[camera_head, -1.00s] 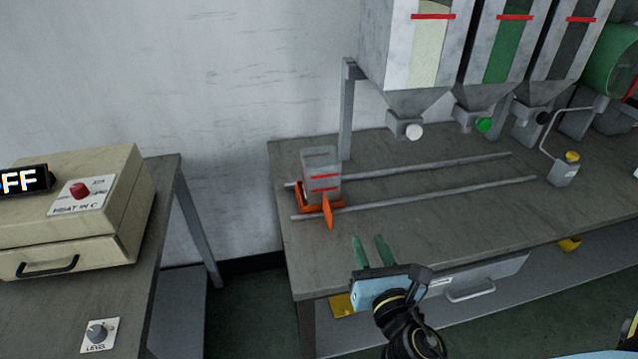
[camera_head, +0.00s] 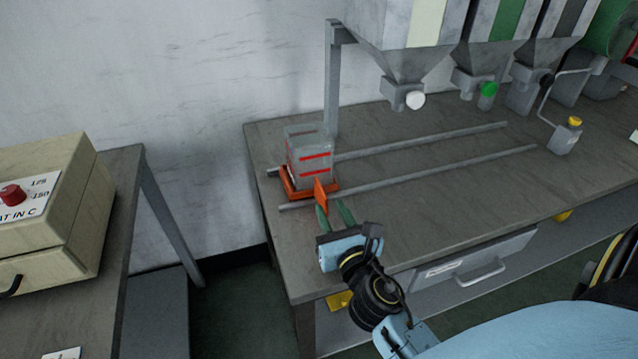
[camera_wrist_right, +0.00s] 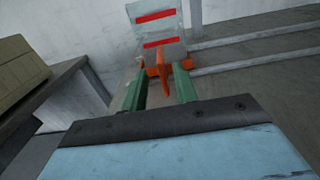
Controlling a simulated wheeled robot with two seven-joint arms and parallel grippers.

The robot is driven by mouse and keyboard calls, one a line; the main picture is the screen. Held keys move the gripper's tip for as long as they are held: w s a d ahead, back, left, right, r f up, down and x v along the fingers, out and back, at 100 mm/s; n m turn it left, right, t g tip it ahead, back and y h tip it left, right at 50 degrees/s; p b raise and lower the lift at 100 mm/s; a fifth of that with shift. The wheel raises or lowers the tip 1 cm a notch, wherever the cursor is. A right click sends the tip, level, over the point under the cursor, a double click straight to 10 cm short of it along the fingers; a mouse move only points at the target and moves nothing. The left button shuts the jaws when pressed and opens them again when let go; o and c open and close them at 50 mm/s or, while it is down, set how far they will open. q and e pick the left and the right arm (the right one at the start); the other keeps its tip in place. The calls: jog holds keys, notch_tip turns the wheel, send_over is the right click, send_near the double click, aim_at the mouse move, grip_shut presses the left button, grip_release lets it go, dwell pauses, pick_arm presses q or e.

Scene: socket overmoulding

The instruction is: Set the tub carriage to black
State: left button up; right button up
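The tub carriage is an orange base (camera_head: 290,185) with an upright orange handle plate (camera_head: 320,195), at the left end of two rails. A translucent grey tub (camera_head: 309,155) with red lines sits on it. My right gripper (camera_head: 333,211) is open, its green fingers on either side of the handle plate; in the right wrist view the handle (camera_wrist_right: 162,75) stands between the two fingertips (camera_wrist_right: 160,82). I cannot tell whether they touch it. The hopper with the black knob (camera_head: 546,80) stands to the right, beyond the white-knob (camera_head: 415,100) and green-knob (camera_head: 488,89) hoppers. My left gripper is out of view.
The two rails (camera_head: 440,175) run right along the bench (camera_head: 400,205), clear of objects. A small grey block with a yellow button (camera_head: 565,137) stands near their right end. A beige heater box (camera_head: 50,210) is on a separate table at left.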

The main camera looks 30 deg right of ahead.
aim_at(315, 178)
jog(key=x, duration=0.8)
jog(key=shift+w, duration=0.2)
grip_shut()
